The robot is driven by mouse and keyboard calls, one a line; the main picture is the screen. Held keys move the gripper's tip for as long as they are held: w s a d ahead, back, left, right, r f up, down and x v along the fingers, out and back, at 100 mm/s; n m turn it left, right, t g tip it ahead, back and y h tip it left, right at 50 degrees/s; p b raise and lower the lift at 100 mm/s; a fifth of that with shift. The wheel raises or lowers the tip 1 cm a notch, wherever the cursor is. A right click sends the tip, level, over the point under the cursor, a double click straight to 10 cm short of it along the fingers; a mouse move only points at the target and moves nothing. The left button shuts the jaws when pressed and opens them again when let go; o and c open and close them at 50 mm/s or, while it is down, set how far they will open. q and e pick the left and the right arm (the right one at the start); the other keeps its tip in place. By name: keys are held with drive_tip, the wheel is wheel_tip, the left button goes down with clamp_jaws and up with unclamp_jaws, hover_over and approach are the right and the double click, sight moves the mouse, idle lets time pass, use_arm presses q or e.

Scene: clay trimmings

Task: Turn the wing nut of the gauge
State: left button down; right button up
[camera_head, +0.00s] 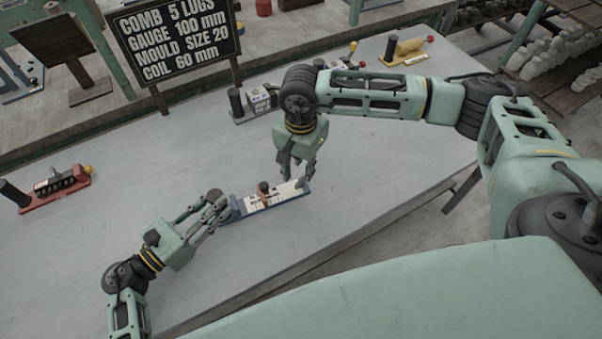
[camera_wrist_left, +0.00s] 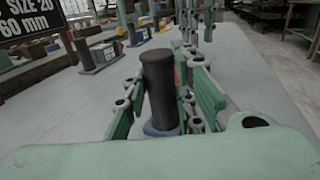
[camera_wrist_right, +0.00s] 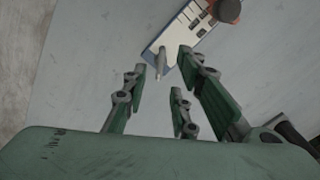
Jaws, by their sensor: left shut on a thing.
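The gauge (camera_head: 282,197) is a blue base with a white marked scale, lying on the grey table. A dark reddish knob (camera_head: 263,187) stands at its middle and shows at the top of the right wrist view (camera_wrist_right: 228,10). My left gripper (camera_head: 220,207) is shut on the gauge's dark upright handle (camera_wrist_left: 160,90) at its left end. My right gripper (camera_head: 300,177) is open and empty above the gauge's right end. I cannot tell which part is the wing nut.
A black sign (camera_head: 175,40) stands at the back, reading gauge 100 mm. A red-based comb tool (camera_head: 60,188) lies at the far left. A grey block tool (camera_head: 258,100) and a yellow roller tool (camera_head: 405,50) stand toward the back. The table between is clear.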

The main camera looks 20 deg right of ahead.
sight(301, 179)
wheel_tip(301, 179, up, 8)
drive_tip(key=shift+r, duration=0.2)
use_arm(q)
drive_tip(key=c, duration=1.4)
unclamp_jaws()
drive_tip(key=shift+o, duration=0.2)
